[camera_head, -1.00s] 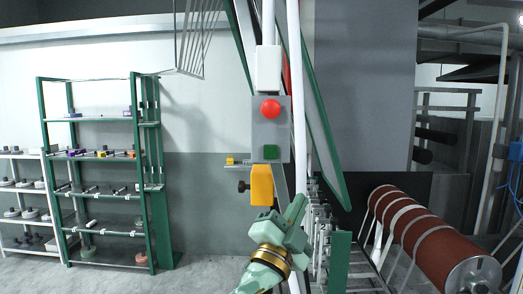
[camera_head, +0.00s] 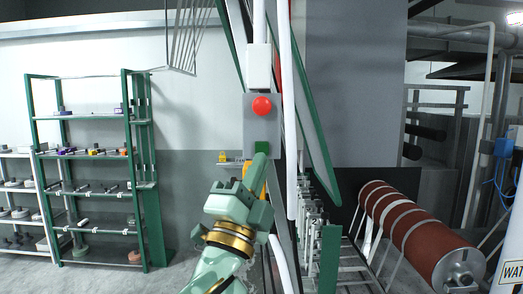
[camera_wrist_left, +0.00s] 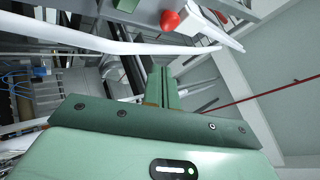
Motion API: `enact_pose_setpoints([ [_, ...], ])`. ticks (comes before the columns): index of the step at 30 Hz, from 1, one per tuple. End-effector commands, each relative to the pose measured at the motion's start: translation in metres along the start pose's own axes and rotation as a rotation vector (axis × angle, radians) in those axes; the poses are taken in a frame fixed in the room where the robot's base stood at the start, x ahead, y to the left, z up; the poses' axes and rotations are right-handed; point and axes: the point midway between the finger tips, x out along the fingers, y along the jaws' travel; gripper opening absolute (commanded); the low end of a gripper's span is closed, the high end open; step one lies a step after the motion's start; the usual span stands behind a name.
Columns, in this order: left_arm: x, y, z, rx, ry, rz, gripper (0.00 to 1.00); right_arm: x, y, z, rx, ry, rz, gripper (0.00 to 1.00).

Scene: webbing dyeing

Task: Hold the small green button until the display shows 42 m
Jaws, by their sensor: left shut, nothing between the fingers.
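A grey control box (camera_head: 249,125) hangs on the frame. It carries a red mushroom button (camera_head: 262,106) above the small green button (camera_head: 262,146). My left gripper (camera_head: 260,160) is shut and empty. Its fingertips point up at the green button and cover its lower part. I cannot tell whether they touch it. The left wrist view shows the shut fingers (camera_wrist_left: 164,85), the red button (camera_wrist_left: 170,20) and the green button (camera_wrist_left: 127,5) at the top edge, with a gap in the picture between fingers and green button. No readable display shows. My right gripper is not in view.
A yellow box (camera_head: 249,181) below the control box is mostly hidden behind my left gripper. A small yellow item (camera_head: 222,156) sits on a bracket left of it. A white vertical pipe (camera_head: 291,190) runs close on the right. A red-brown roll (camera_head: 410,225) lies farther right.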

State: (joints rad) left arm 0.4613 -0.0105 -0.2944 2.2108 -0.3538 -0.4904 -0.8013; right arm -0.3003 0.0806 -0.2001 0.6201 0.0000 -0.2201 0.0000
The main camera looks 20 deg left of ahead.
Motion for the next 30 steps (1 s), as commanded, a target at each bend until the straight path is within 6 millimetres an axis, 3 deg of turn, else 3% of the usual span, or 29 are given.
enact_pose_setpoints([
  [16,0.048,0.035,0.035,0.001,-0.001,0.000,0.00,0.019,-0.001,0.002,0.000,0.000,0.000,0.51],
  [30,0.057,0.042,0.042,-0.001,0.000,0.000,0.00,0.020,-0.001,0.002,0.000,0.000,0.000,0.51],
])
